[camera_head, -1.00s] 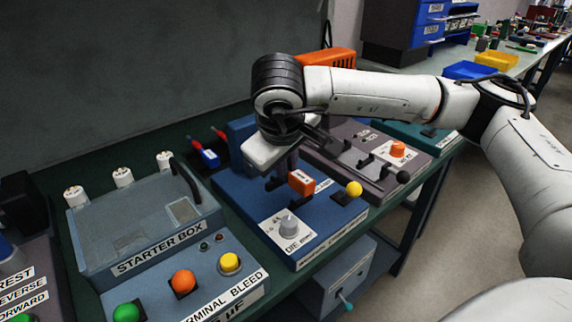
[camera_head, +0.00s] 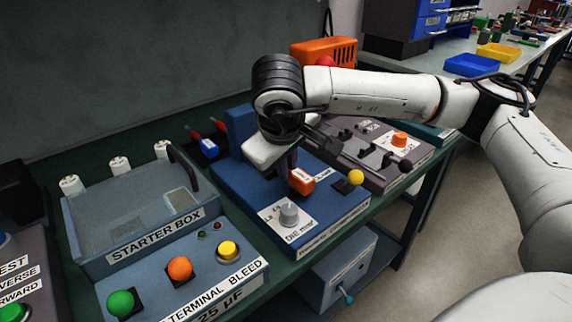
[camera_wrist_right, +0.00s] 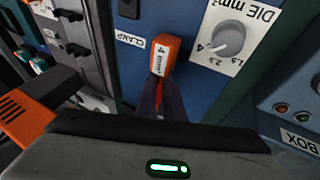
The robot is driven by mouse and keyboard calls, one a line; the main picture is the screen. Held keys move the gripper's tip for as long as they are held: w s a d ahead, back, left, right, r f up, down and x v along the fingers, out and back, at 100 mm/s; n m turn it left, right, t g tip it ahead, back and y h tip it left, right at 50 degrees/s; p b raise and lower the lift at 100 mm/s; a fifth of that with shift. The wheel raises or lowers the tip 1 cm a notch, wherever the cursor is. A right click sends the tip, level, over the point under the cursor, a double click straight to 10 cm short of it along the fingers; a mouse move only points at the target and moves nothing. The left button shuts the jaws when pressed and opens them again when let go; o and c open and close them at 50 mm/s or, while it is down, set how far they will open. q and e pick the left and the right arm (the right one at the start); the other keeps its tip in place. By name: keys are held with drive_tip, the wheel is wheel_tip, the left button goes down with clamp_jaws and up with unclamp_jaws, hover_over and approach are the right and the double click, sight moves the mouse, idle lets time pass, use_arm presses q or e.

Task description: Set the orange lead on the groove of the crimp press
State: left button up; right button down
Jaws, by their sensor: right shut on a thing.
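The orange lead (camera_head: 301,181) is a small orange block with a white label; it also shows in the wrist view (camera_wrist_right: 165,55), labelled 4 mm². My right gripper (camera_head: 292,168) is shut on it and holds it over the blue crimp press (camera_head: 335,212). In the wrist view the dark fingers (camera_wrist_right: 160,92) reach up to the lead. The lead is near the CLAMP label, between the grey die knob (camera_head: 288,213) and the yellow knob (camera_head: 356,177). The groove is hidden by the gripper and lead, and I cannot tell whether the lead touches the press. My left gripper is out of view.
A starter box (camera_head: 140,215) with a raised handle stands left of the press. A dark grey device (camera_head: 375,155) with levers and an orange knob is on the right. An orange case (camera_head: 322,53) stands behind.

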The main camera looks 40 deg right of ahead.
drive_tip(key=c, duration=1.8)
unclamp_jaws()
